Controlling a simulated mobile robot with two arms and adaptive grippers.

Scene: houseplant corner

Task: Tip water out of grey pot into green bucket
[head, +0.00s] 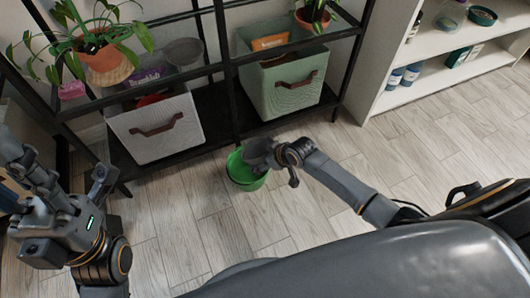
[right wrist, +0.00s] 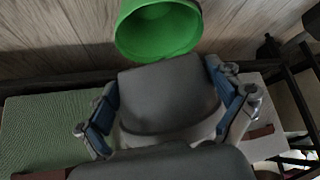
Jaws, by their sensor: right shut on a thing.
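The green bucket (head: 238,173) stands on the wooden floor in front of the black shelf unit. It also shows in the right wrist view (right wrist: 157,32), just beyond the grey pot (right wrist: 165,97). My right gripper (head: 268,157) is shut on this pot, with a blue-padded finger on each side of it. In the head view the pot (head: 257,149) is above the bucket's upper right part and hides some of it. I cannot tell how far the pot is tilted, and no water is visible. My left gripper (head: 68,215) is at the left, far from the bucket; its fingertips are unclear.
A white fabric bin (head: 155,132) and a sage green bin (head: 290,92) sit on the black shelf (head: 222,112) behind the bucket. Potted plants (head: 103,60) stand above. A white bookcase (head: 420,85) is at the right. The floor right of the bucket is clear.

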